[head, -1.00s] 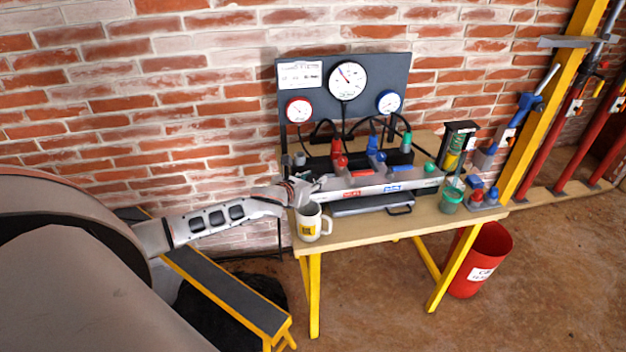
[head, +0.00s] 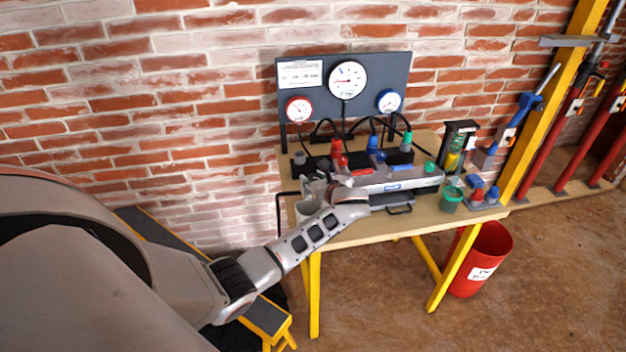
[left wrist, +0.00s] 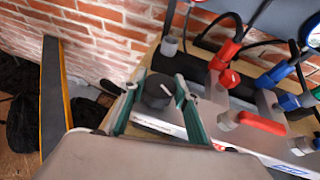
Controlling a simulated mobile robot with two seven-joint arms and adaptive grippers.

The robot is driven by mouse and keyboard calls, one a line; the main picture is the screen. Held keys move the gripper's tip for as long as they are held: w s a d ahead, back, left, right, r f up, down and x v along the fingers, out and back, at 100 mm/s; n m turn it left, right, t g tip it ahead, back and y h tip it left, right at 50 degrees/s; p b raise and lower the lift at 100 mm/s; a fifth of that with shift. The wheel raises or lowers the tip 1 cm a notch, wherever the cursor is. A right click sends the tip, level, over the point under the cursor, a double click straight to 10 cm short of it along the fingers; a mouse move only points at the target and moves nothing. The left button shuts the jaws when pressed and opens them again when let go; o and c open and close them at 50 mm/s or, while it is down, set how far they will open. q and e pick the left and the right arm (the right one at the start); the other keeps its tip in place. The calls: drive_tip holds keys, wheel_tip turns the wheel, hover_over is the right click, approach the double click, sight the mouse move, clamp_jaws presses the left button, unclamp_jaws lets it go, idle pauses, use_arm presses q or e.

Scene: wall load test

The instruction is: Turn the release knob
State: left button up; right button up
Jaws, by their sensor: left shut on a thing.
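The black release knob (left wrist: 157,90) stands at the left end of the grey pump unit in the left wrist view. My left gripper (left wrist: 158,100) has one green-edged finger on each side of it and is shut on it. In the head view my left gripper (head: 322,186) is at the left end of the silver unit (head: 400,184), and its wrist hides the knob. The large middle gauge (head: 347,78) on the dark panel has its needle pointing left. My right gripper is not in view.
Red and blue hose couplings (left wrist: 230,50) and a red lever (left wrist: 262,123) are right of the gripper. A green cup (head: 451,199) stands at the table's right.

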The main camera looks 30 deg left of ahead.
use_arm(q)
drive_tip(key=shift+w+d+f+n+g+y+b, duration=0.1)
drive_tip(key=shift+n+g+y+b, duration=0.15)
drive_tip(key=shift+n+g+b, duration=0.15)
drive_tip(key=shift+d+f+n+g+y+b, duration=0.1)
drive_tip(key=shift+n+g+y+b, duration=0.2)
drive_tip(key=shift+n+g, duration=0.2)
drive_tip(key=n+g+y+b, duration=0.1)
drive_tip(key=n+g+b, duration=0.1)
drive_tip(key=b, duration=0.1)
drive_tip(key=shift+a+f+g, duration=0.1)
drive_tip(key=shift+f+g, duration=0.05)
drive_tip(key=shift+g, duration=0.15)
drive_tip(key=n+g+b, duration=0.2)
drive_tip(key=b, duration=0.2)
drive_tip(key=shift+n+g, duration=0.3)
drive_tip(key=shift+a+b, duration=0.1)
drive_tip(key=shift+b, duration=0.45)
drive_tip(key=shift+r, duration=0.3)
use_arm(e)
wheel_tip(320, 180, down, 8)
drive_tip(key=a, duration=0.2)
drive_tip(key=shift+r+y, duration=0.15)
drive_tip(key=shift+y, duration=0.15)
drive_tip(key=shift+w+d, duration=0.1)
use_arm(q)
drive_tip(key=o, duration=1.1)
drive_tip(key=shift+a, duration=0.1)
